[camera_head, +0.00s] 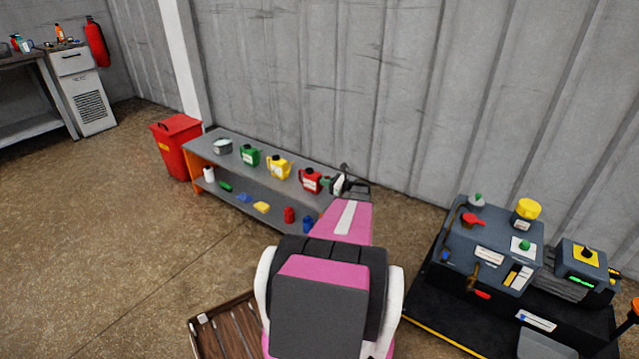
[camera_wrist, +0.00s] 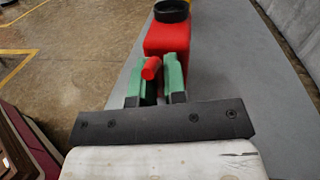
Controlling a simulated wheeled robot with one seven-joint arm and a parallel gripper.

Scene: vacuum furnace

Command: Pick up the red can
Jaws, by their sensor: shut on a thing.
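The red can (camera_head: 311,180) is a jerry can with a pale label, at the right end of the row on the bench top. In the wrist view the red can (camera_wrist: 172,36) is straight ahead, with its black cap at the top edge of the picture. My gripper (camera_wrist: 157,76) has green fingers, shut on the can's red handle (camera_wrist: 151,67). In the head view my gripper (camera_head: 332,184) is at the can's right side. The can looks upright; I cannot tell whether its base touches the bench top.
The grey bench (camera_head: 230,142) also holds a yellow can (camera_head: 278,167), a green can (camera_head: 250,155) and a grey pot (camera_head: 222,146). A small red container (camera_head: 289,215) is on its lower shelf. A red bin (camera_head: 175,145) stands left; machinery (camera_head: 490,245) stands right.

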